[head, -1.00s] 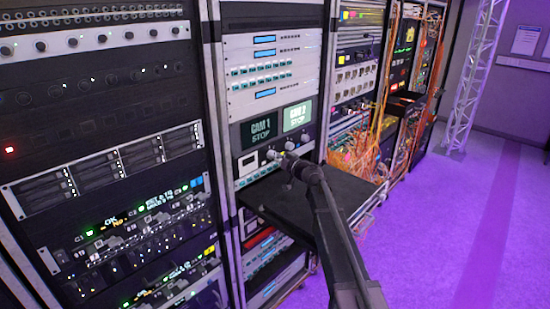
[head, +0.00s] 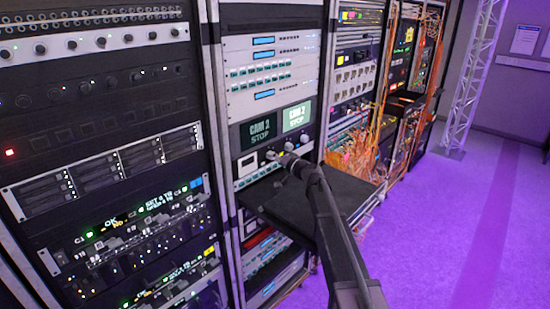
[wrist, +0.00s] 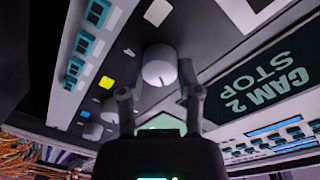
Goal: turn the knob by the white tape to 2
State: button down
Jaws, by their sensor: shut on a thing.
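The pale round knob (wrist: 159,66) shows in the wrist view between the two fingers of my gripper (wrist: 157,82), which is shut on it. A small white tape patch (wrist: 157,12) is on the dark panel near this knob. A yellow patch (wrist: 106,82) lies farther left, near smaller knobs (wrist: 93,131). A screen (wrist: 268,80) beside the knob reads "CAM 2 STOP"; it also shows in the head view (head: 258,130). In the head view my gripper (head: 284,157) is at the panel below the screens and hides much of the knob. The knob's pointer cannot be made out.
A black shelf (head: 300,205) sticks out of the rack under my arm. A second lit screen (head: 296,115) is beside the first. Orange cables (head: 360,155) hang from the rack to the right. The purple floor (head: 450,230) at right is open.

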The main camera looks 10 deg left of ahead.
jog(key=shift+m, duration=1.3)
jog(key=shift+c, duration=1.4)
grip_release()
jog(key=shift+n, duration=0.5)
